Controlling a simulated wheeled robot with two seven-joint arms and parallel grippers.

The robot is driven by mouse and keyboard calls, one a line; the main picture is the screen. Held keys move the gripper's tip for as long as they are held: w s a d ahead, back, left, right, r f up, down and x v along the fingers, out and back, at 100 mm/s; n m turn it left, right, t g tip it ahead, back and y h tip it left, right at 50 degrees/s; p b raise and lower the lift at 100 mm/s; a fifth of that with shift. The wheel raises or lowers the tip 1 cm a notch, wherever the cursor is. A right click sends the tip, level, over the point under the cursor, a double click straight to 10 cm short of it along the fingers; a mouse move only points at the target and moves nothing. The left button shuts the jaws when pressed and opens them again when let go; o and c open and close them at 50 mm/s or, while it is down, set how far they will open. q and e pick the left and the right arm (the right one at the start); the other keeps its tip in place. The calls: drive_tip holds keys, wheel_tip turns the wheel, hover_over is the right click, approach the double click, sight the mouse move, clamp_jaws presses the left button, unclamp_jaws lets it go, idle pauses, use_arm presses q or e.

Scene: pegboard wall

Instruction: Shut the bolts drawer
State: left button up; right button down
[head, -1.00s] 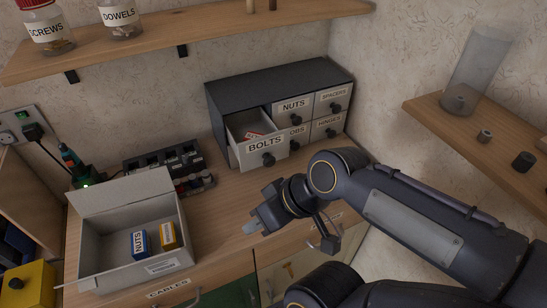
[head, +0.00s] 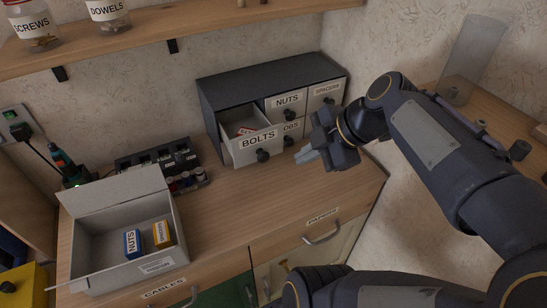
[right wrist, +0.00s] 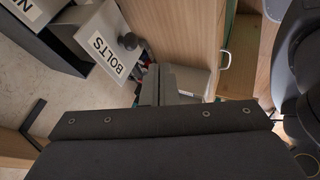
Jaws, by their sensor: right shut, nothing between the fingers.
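The bolts drawer (head: 256,144) is pulled out of the small dark drawer cabinet (head: 270,83) at the back of the worktop. It has a grey front, a BOLTS label and a round dark knob (head: 263,156). Something red and white shows inside it. The drawer also shows at the upper left of the right wrist view (right wrist: 100,42). My right gripper (head: 310,156) is shut and empty, in front of the cabinet and to the right of the drawer. It hides the HINGES drawer. In the head view, my left gripper is not seen.
An open cardboard box (head: 126,265) with a blue box (head: 132,243) and a yellow box (head: 163,234) stands at the front left. A black organiser (head: 155,158) stands left of the cabinet. A wooden shelf (head: 190,30) runs above. The worktop before the drawer is clear.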

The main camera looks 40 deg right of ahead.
sight(251, 130)
drive_tip(key=w+f+p, duration=0.2)
drive_tip(key=w+f, duration=0.5)
drive_tip(key=w, duration=0.1)
drive_tip(key=shift+w+a, duration=0.35)
drive_tip(key=w+b, duration=0.1)
drive_tip(key=w+d+b, duration=0.1)
drive_tip(key=w, duration=0.1)
drive_tip(key=w+b, duration=0.1)
drive_tip(key=shift+w+d+f, duration=0.25)
drive_tip(key=shift+w+f, duration=0.1)
drive_tip(key=w, duration=0.2)
drive_tip(key=w+d+b, duration=0.1)
drive_tip(key=w, duration=0.1)
drive_tip(key=w+d, duration=0.1)
drive_tip(key=w, duration=0.1)
drive_tip(key=shift+w+r+b, duration=0.25)
drive_tip(key=shift+b, duration=0.15)
drive_tip(key=shift+d+r, duration=0.1)
drive_tip(key=shift+r, duration=0.1)
